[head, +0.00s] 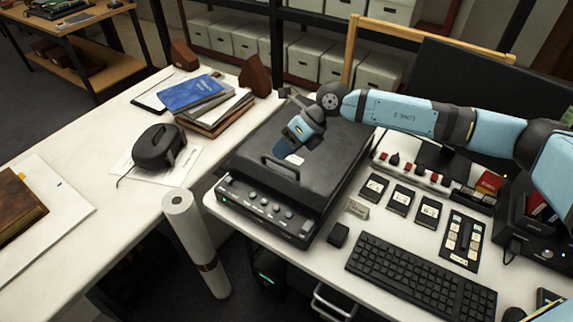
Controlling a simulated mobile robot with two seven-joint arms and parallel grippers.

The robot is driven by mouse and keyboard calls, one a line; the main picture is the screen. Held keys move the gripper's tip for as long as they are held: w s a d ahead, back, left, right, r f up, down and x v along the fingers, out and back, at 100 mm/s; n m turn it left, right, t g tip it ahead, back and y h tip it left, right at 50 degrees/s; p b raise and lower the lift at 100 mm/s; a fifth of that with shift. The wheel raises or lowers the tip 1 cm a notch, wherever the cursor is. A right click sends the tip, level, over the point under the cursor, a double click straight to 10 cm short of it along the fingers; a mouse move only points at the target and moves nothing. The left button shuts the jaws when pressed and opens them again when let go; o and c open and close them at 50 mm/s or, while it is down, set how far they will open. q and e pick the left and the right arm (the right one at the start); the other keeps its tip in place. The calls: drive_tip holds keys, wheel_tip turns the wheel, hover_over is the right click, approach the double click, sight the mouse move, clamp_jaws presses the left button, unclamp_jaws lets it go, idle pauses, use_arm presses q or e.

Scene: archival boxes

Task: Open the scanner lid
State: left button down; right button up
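The scanner (262,207) is a black flatbed unit on the white desk, with knobs and buttons along its front panel. Its dark lid (325,168) lies down flat over the body and looks closed. A bar handle (280,168) stands at the lid's front left. My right arm reaches in from the right over the lid's back part. My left gripper is not in view.
A keyboard (420,277) and small cartridges (400,199) lie right of the scanner. A monitor (480,95) stands behind. Books (190,92), a black device (158,146) and a paper roll (195,240) are to the left. Storage boxes (250,40) fill shelves behind.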

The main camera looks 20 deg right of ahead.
sight(284, 164)
drive_tip(key=w+d+r+t+h, duration=0.1)
drive_tip(key=w+d+h, duration=0.25)
drive_tip(key=d, duration=0.35)
drive_tip(key=x, duration=1.3)
drive_tip(key=shift+a+p, duration=0.1)
drive_tip(key=shift+p, duration=0.3)
clamp_jaws()
